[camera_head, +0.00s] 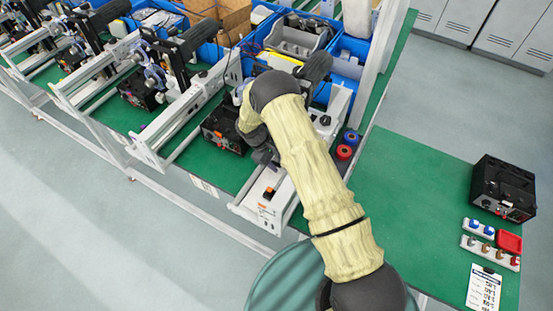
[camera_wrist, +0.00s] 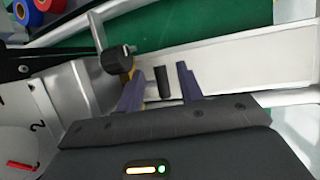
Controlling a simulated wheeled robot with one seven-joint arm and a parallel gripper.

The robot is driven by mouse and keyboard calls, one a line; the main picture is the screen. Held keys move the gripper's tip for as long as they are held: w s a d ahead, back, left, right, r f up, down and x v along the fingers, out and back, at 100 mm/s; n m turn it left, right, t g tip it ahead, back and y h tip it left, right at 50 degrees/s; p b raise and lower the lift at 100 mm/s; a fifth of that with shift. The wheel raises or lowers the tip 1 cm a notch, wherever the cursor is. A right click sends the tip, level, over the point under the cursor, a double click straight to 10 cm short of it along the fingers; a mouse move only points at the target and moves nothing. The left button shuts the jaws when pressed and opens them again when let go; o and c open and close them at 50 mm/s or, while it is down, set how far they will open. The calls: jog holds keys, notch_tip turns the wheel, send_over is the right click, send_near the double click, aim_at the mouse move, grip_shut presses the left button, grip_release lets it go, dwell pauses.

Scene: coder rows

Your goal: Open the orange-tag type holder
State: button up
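My gripper (camera_wrist: 160,73) is open in the wrist view, with its two purple fingers apart. A short black peg-like handle (camera_wrist: 163,84) stands between the fingers, with visible gaps on both sides. It sits on a pale metal rail (camera_wrist: 225,65). A round black knob (camera_wrist: 116,60) is just left of the left finger, with a small orange-yellow part (camera_wrist: 136,76) partly hidden beside that finger. I cannot tell whether this is the type holder's orange tag. In the head view, my gripper (camera_head: 264,155) is low over the coder, and my arm hides much of it.
A white box with an orange switch (camera_head: 268,193) stands at the rail's front end. Red (camera_head: 344,152) and blue (camera_head: 351,137) rolls lie right of the coder. A black device (camera_head: 502,187) and clipboard (camera_head: 484,289) sit on the right table. The green table's middle is clear.

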jog(key=shift+f, duration=0.15)
grip_shut()
jog(key=shift+s, duration=0.1)
jog(key=s+a, duration=0.1)
jog(key=s, duration=0.1)
jog(key=s+a+b, duration=0.1)
jog(key=s+a, duration=0.3)
jog(key=s, duration=0.1)
jog(key=shift+s+b, duration=0.1)
jog(key=shift+b, duration=0.2)
jog(key=shift+d, duration=0.1)
grip_release()
